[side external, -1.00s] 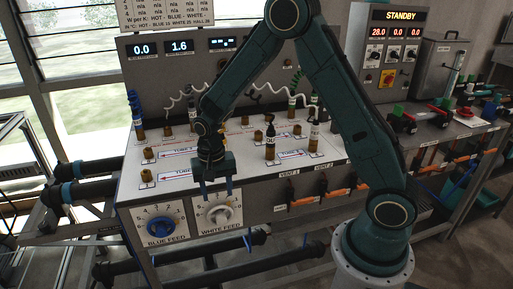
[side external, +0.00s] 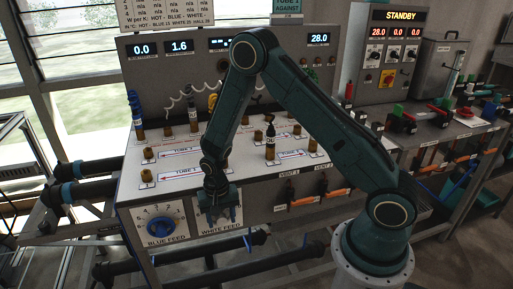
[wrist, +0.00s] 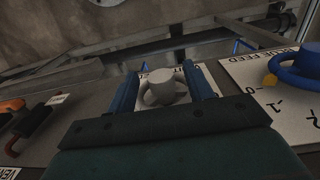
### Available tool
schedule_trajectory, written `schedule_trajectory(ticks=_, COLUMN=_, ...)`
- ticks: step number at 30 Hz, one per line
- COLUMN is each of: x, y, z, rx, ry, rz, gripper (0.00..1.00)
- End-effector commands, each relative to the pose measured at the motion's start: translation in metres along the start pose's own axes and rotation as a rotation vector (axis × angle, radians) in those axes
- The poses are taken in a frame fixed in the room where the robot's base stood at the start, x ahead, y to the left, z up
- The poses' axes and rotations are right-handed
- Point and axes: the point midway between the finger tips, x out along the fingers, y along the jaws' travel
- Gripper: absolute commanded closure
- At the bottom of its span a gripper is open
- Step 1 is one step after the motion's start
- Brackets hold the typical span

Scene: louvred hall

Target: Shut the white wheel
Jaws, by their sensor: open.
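The white wheel (wrist: 163,91) is a pale round knob with a raised grip on a white plate (side external: 204,226) marked WHITE FEED, on the bench's front panel. My gripper (side external: 222,216) is in front of that plate and hides the wheel in the side view. In the wrist view my open gripper (wrist: 162,82) has one blue finger on each side of the wheel. I cannot tell whether either finger touches it. The wheel's scale and pointer are mostly hidden. The white feed display (side external: 179,47) reads 1.6.
Vent handles (side external: 281,208) are to the right on the same panel. Dark pipes (side external: 207,247) run below.

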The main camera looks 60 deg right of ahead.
Motion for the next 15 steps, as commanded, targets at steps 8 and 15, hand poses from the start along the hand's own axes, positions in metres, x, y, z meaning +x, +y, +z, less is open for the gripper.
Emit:
schedule_trajectory(ticks=8, x=0.0023, y=-0.0001, z=-0.0002, rx=0.0, ry=0.0, rz=0.0, gripper=0.48)
schedule_trajectory(ticks=15, x=0.0021, y=-0.0001, z=-0.0001, rx=0.0, ry=0.0, rz=0.0, gripper=0.82)
